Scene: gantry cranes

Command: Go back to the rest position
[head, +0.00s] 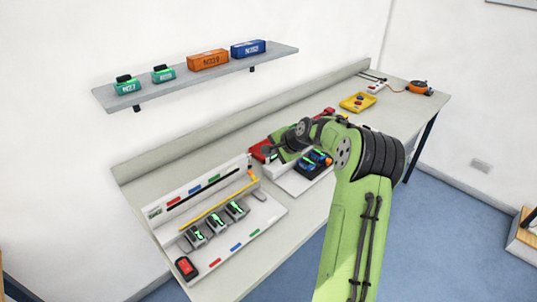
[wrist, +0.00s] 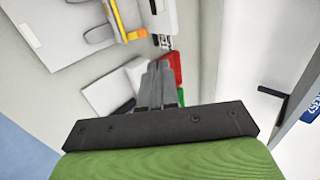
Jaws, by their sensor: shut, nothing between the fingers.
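My green arm reaches from the lower right over the workbench in the head view. My gripper (head: 268,151) is over the middle of the bench, close to a red object (head: 258,152); I cannot tell from the head view whether they touch. In the wrist view my gripper (wrist: 158,72) shows as two grey fingers shut together with nothing held. Part of a red block (wrist: 174,72) shows just right of the fingers, with a bit of green below it.
A white station with grey clamps (head: 187,271) lies left on the bench (head: 137,187). A dark tray with blue parts (head: 316,162) sits beside my arm. A yellow tray (head: 357,102) stands at far right. A wall shelf (head: 110,98) holds boxes; it also shows at the right in the wrist view.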

